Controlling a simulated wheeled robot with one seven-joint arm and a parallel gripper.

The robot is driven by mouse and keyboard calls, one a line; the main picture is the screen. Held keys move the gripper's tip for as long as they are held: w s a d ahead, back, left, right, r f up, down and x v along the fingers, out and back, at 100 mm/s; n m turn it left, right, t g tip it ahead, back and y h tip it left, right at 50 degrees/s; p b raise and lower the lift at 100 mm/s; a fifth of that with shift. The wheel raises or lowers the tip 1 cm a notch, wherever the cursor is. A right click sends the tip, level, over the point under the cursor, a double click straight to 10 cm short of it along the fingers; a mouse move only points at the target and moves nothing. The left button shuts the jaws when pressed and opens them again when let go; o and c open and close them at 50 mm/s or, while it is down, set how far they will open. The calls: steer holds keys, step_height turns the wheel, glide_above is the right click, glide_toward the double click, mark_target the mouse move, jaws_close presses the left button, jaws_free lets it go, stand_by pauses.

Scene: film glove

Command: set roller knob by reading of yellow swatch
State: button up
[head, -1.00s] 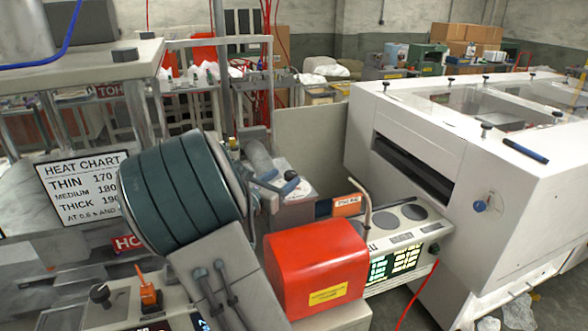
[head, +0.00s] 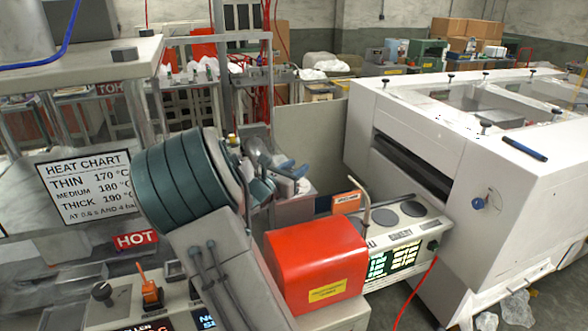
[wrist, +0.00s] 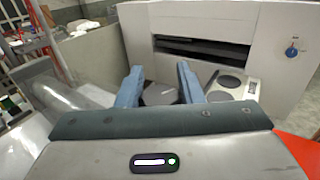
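The panel at the lower left in the head view has a black knob (head: 102,291) that points up and left. A display under it (head: 150,328), lettered partly "ROLLEN", is cut off by the frame edge. No yellow swatch can be made out. The heat chart (head: 85,188) reads THIN 170, MEDIUM 180, THICK 190 °C. A white instrument (head: 400,240) has dark round pads on top and a lit green display (head: 392,262) too blurred to read.
An orange lever (head: 150,290) stands beside the knob. A red cover (head: 315,262) with a yellow label sits right of my arm. An orange card (head: 346,202) stands behind it. A large white machine (head: 490,190) fills the right. A HOT sign (head: 136,240) hangs left.

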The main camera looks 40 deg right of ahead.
steer(key=shift+g+p, duration=0.3)
steer(key=shift+s+r+m+g+h+p, duration=0.15)
steer(key=shift+m+g+h+p, duration=0.25)
steer(key=shift+m+g+p, duration=0.7)
steer(key=m+g+p, duration=0.2)
steer(key=g, duration=0.2)
steer(key=shift+s, duration=0.15)
steer(key=m+g, duration=0.1)
steer(key=g, duration=0.1)
steer(key=m+g+p, duration=0.1)
steer(key=g, duration=0.1)
steer(key=m+g+y, duration=0.1)
steer(key=m, duration=0.1)
steer(key=shift+s+g+p, duration=0.25)
steer(key=shift+g+p, duration=0.05)
steer(key=shift+g, duration=0.1)
steer(key=shift+s+a+m+g+y+p, duration=0.15)
steer(key=shift+m+g+y+p, duration=0.1)
steer(key=shift+m+g+y, duration=0.8)
steer(key=shift+s+m+g+y+p, duration=0.3)
steer(key=shift+m+g, duration=0.45)
steer(key=shift+g, duration=0.7)
steer(key=shift+w, duration=0.1)
steer(key=o, duration=1)
steer(key=shift+c, duration=0.2)
